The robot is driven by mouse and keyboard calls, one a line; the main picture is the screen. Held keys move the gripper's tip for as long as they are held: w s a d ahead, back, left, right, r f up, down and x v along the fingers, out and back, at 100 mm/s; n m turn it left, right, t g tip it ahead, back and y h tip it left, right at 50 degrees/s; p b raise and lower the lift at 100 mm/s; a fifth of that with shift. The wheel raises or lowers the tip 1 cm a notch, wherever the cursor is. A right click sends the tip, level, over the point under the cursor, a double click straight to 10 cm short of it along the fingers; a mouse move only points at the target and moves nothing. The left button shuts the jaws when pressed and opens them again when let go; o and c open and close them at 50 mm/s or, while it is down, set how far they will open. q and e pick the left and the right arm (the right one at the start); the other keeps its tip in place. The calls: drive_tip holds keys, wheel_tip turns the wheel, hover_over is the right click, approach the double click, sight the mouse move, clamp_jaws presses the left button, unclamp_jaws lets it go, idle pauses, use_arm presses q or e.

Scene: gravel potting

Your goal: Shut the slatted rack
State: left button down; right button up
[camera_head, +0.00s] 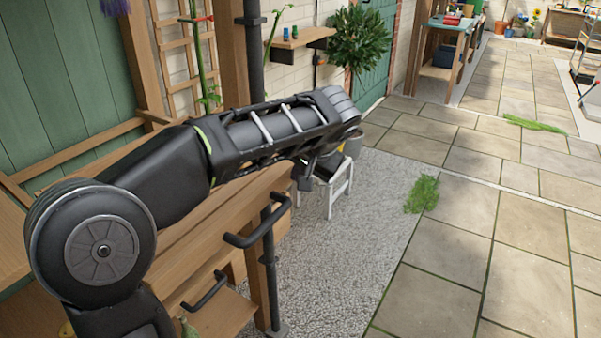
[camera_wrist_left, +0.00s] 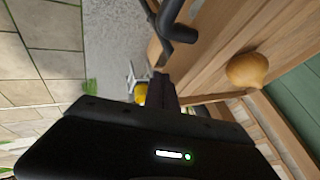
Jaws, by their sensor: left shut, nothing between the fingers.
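A wooden rack (camera_head: 185,247) with a black bar handle (camera_head: 262,226) stands in the lower middle of the head view, partly hidden behind my left arm. In the left wrist view a wooden frame (camera_wrist_left: 218,22) with a black handle (camera_wrist_left: 172,26) is at the top, and a round tan gourd or onion (camera_wrist_left: 247,70) lies among the boards. I cannot tell how far out the rack is. My left gripper (camera_wrist_left: 163,88) is shut and empty, apart from the handle; in the head view its fingers are mostly hidden beyond my wrist. My right gripper is not in view.
A second black handle (camera_head: 205,292) sits lower on the woodwork. A black post (camera_head: 268,265) stands beside it. A small white stool (camera_head: 338,190) stands beyond on gravel. The gravel and paving (camera_head: 455,235) to the right are mostly open, with a tuft of grass (camera_head: 422,194).

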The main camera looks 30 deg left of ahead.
use_arm(q)
drive_tip(key=shift+a, duration=0.1)
